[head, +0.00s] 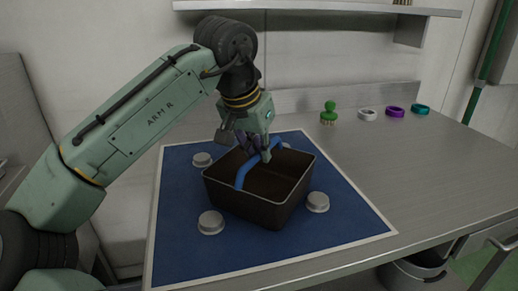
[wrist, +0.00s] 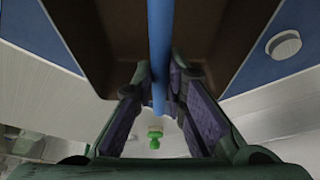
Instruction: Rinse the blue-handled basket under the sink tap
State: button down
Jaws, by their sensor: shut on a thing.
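The dark brown basket (head: 250,201) stands upright on a blue mat (head: 175,240) with a pale border. Its blue handle (head: 243,174) arches over the open top. My gripper (head: 262,156) is at the top of the handle, shut on it from above. In the wrist view the blue handle (wrist: 160,50) runs between the two purple-padded fingers of my gripper (wrist: 165,95). The basket's inside looks empty where it shows. No sink or tap is in view.
White round knobs (head: 211,222) (head: 317,202) stand on the mat around the basket. A green brush (head: 329,113) and white, purple (head: 395,112) and teal rings stand at the back right of the steel counter (head: 420,165). A shelf (head: 330,9) hangs above.

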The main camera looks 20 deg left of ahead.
jog(key=shift+f, duration=0.2)
jog(key=c, duration=1.6)
grip_release()
jog(key=shift+r, duration=0.1)
jog(key=shift+s+r, duration=0.1)
jog(key=shift+r, duration=0.4)
jog(key=v, duration=1.1)
jog(key=shift+s, duration=0.1)
jog(key=shift+c, duration=0.2)
